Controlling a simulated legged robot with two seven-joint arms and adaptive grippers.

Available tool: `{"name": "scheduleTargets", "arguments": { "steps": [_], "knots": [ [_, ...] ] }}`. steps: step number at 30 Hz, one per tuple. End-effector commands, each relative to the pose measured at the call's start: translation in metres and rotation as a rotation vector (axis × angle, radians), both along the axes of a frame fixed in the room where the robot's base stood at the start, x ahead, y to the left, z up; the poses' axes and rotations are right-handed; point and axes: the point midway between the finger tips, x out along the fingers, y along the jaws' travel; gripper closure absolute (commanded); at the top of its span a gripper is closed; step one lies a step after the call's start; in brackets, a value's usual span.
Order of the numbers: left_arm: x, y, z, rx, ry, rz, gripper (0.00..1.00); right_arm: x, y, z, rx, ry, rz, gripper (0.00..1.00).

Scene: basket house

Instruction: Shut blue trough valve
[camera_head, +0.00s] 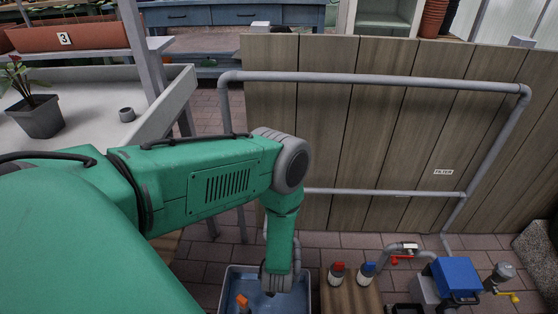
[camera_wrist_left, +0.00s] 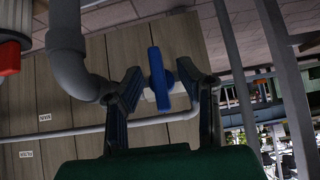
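In the left wrist view a blue valve handle (camera_wrist_left: 156,80) stands upright in the picture, on a pale fitting beside a grey pipe (camera_wrist_left: 68,40). The fingers of my left gripper (camera_wrist_left: 160,88) are spread to either side of the handle, with gaps visible; I cannot tell whether they touch it. In the head view my left gripper (camera_head: 278,283) points down over a grey-blue trough (camera_head: 302,300), its fingers unclear. The blue handle does not show clearly there, as my arm covers that area. My right gripper is not in view.
A blue pump (camera_head: 457,276), a red handle (camera_head: 402,259) and a yellow handle (camera_head: 510,296) are at right. A pipe frame (camera_head: 370,81) runs along the wooden panel (camera_head: 330,140).

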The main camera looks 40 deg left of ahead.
Motion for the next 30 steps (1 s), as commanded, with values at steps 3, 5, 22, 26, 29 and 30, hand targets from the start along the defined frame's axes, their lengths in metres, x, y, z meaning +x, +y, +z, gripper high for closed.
{"name": "scheduleTargets", "arguments": {
  "steps": [3, 5, 22, 26, 29, 30],
  "knots": [
    [-0.010, -0.010, 0.014, -0.001, 0.000, -0.002, 0.69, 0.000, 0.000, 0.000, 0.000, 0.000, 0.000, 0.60],
    [-0.017, -0.016, 0.023, -0.001, 0.002, -0.004, 0.69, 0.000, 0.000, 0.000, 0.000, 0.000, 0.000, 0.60],
    [-0.059, -0.051, 0.078, 0.001, 0.000, 0.002, 0.69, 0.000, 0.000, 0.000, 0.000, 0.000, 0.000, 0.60],
    [-0.059, -0.051, 0.078, 0.001, 0.000, 0.002, 0.69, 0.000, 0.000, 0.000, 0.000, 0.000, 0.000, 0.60],
    [-0.059, -0.051, 0.078, 0.001, 0.000, 0.002, 0.69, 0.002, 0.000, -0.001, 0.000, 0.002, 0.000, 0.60],
    [-0.059, -0.051, 0.078, 0.001, 0.000, 0.002, 0.69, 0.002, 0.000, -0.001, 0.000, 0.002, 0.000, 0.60]
  ]
}}
